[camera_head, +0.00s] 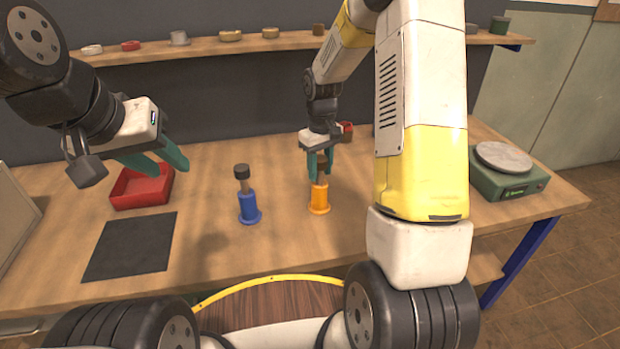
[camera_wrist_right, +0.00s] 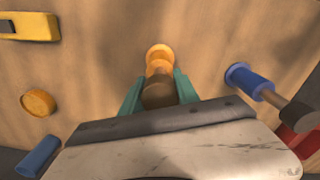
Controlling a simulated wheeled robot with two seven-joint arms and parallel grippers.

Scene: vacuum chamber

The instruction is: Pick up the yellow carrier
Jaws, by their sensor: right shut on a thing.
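The yellow carrier (camera_head: 319,198) is an orange-yellow flanged cylinder with a dark brown top, upright at the middle of the table. My right gripper (camera_head: 319,168) points down over it, shut on its upper part. In the right wrist view the carrier (camera_wrist_right: 159,56) has its brown top between the teal fingers (camera_wrist_right: 158,92). Its flange appears to be at the table surface; I cannot tell if there is a gap. My left gripper (camera_head: 158,160) is open and empty, above and beside the red tray.
A blue carrier (camera_head: 249,206) with a dark knob stands left of the yellow one. The red tray (camera_head: 140,190) and a dark mat (camera_head: 131,246) lie further left. A green scale (camera_head: 508,182) stands at the right. A shelf (camera_head: 215,46) with small items runs behind.

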